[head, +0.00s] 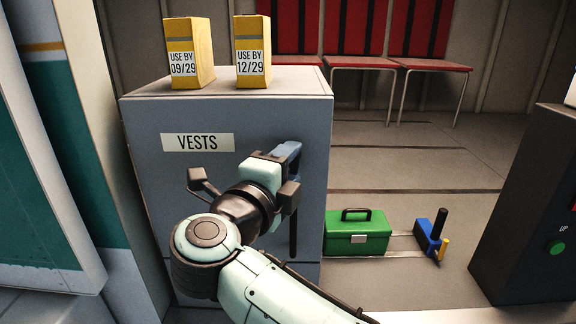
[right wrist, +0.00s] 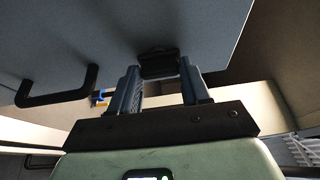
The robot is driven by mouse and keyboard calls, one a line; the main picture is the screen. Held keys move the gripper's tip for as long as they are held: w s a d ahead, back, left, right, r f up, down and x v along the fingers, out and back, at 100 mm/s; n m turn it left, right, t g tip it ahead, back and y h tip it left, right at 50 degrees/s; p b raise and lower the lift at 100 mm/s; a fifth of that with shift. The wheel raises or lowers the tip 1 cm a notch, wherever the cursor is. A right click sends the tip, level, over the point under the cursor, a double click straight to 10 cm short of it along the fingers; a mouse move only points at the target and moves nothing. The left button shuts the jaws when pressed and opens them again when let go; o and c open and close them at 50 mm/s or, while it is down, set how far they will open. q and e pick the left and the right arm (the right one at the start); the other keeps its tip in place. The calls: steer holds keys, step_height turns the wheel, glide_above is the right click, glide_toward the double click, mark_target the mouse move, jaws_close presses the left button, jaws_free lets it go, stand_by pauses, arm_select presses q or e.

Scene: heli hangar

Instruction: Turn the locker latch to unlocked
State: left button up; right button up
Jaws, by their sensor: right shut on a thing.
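The grey locker (head: 228,110) bears a sign reading VESTS on its front. My right gripper (head: 290,152) reaches the upper right of the locker front and hides the latch in the head view. In the right wrist view the dark latch (right wrist: 158,62) sits between the fingertips of my right gripper (right wrist: 160,75), which is shut on it. Which way the latch is turned cannot be told. The locker's black bar handle (head: 293,235) hangs below the gripper, and it also shows at the left of the right wrist view (right wrist: 62,97). My left gripper is not in view.
Two yellow boxes (head: 190,52) (head: 253,52) stand on the locker top. A green toolbox (head: 357,236) and a blue object (head: 428,234) are on the floor to the right. A dark control box (head: 530,215) stands at the right edge. Red chairs (head: 430,64) line the back wall.

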steer(key=o, duration=1.1)
steer(key=shift+c, duration=0.2)
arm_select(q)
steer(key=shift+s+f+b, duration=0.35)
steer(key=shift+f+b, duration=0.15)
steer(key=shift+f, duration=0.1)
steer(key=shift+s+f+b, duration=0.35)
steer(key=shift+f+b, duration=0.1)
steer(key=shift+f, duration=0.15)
arm_select(e)
steer(key=v, duration=1.3)
steer(key=shift+s, duration=0.15)
